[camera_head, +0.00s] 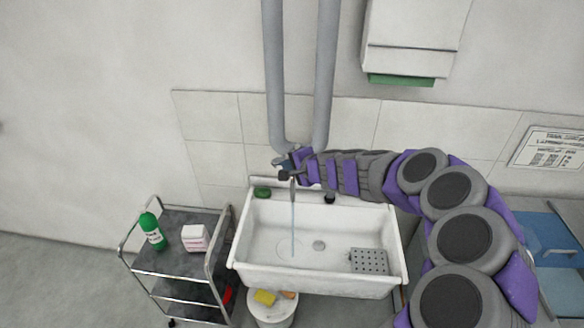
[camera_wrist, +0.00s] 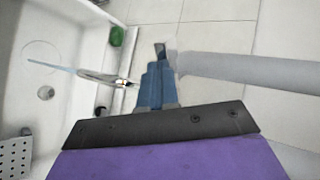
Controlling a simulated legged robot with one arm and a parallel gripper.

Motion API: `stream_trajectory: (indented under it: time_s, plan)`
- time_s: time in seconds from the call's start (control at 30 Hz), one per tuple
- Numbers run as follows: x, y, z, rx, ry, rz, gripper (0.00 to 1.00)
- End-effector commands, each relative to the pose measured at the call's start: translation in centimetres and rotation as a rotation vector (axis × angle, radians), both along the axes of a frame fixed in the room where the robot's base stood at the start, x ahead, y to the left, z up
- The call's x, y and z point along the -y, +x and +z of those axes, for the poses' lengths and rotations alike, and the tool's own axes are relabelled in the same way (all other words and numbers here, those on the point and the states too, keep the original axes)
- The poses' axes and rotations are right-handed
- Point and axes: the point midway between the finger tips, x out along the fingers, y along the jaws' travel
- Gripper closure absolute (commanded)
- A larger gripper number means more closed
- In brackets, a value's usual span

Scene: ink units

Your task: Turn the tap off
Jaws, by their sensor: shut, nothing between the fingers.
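The tap's metal spout (camera_head: 292,190) stands over the back of the white sink (camera_head: 250,225), and a thin blue stream of water (camera_head: 293,230) runs from it into the basin. In the wrist view the spout (camera_wrist: 106,79) points left, with the stream (camera_wrist: 55,67) leaving its end. My gripper (camera_head: 288,161) is at the tap, by the wall above the sink's back edge. In the wrist view its blue fingers (camera_wrist: 158,75) are shut and empty, just right of the spout. A small dark piece (camera_wrist: 160,49) shows at their tips; I cannot tell whether it is the tap's handle or whether they touch.
Grey wall pipes (camera_head: 275,75) run close behind my gripper; one (camera_wrist: 250,74) passes right of the fingers. A green item (camera_head: 262,192) lies on the sink's back left corner. A trolley (camera_head: 175,262) stands left, a dispenser (camera_head: 410,35) hangs above.

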Motion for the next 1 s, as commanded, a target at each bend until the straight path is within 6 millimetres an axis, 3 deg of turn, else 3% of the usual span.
stream_trajectory:
  time_s: [0.3,0.7,1.0]
  plan:
    - [-2.4,0.4,0.0,0.002,0.0,-0.266,1.0]
    - [-3.9,1.9,0.3,0.002,-0.003,-0.609,1.0]
    - [-3.4,1.9,0.1,0.001,0.001,-0.604,1.0]
